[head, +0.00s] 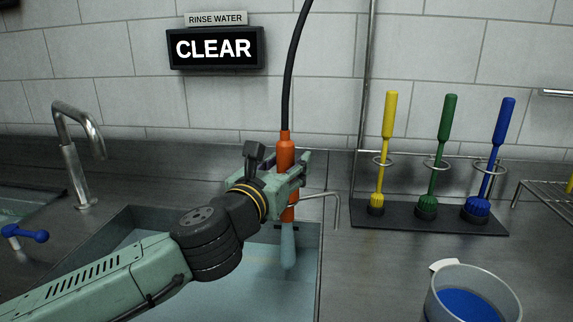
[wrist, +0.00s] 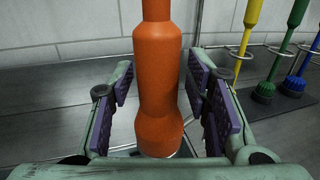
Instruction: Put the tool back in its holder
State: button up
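An orange tool (head: 285,155) stands upright over the sink, with a black hose (head: 295,70) rising from its top. A pale blue piece (head: 288,247) shows below it, over the basin. My gripper (head: 290,173) is around the orange tool from the left. In the wrist view, the tool (wrist: 158,85) stands between the purple finger pads, with narrow gaps seen on both sides, so my gripper (wrist: 163,95) looks open. A thin bent metal rod (head: 325,195) sticks out just right of the tool; whether it touches the tool is hidden by the fingers.
A rack (head: 400,222) holds a yellow brush (head: 389,130), a green brush (head: 446,130) and a blue brush (head: 499,135) upright in rings. A grey cup (head: 435,305) with blue contents stands front right. A tap (head: 75,150) is left of the sink (head: 130,225). A wall sign (head: 215,49) reads CLEAR.

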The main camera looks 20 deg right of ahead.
jog(key=shift+o, duration=0.3)
notch_tip(320, 180, up, 10)
jog(key=shift+r, duration=0.1)
dwell(0.4)
